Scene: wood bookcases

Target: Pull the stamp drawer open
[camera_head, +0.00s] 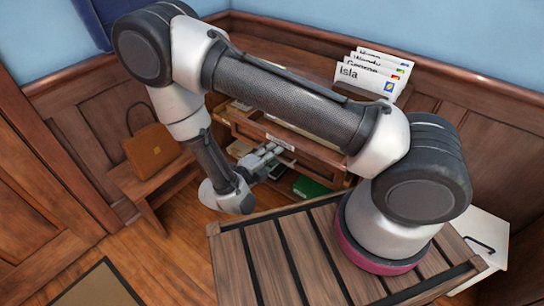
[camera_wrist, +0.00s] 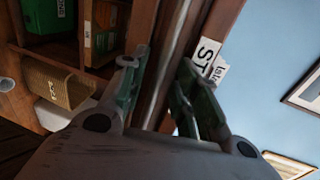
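The stamp drawer (camera_head: 283,142) is in the wooden desk, below its top, with a pale label on its front. In the wrist view its white label (camera_wrist: 207,55) shows large dark letters beginning "ST". A long grey metal bar, apparently the drawer's handle (camera_wrist: 173,62), runs between my fingers. My gripper (camera_head: 274,152) is at the drawer front in the head view. In the wrist view my gripper (camera_wrist: 159,66) has its fingers apart, one on each side of the bar, with visible space between. Contact with the bar cannot be told. My arm hides part of the desk.
Open shelves below hold a green box (camera_head: 310,187) and other items. Name cards (camera_head: 370,75) stand on the desk top. A bench with a brown bag (camera_head: 152,150) is at left.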

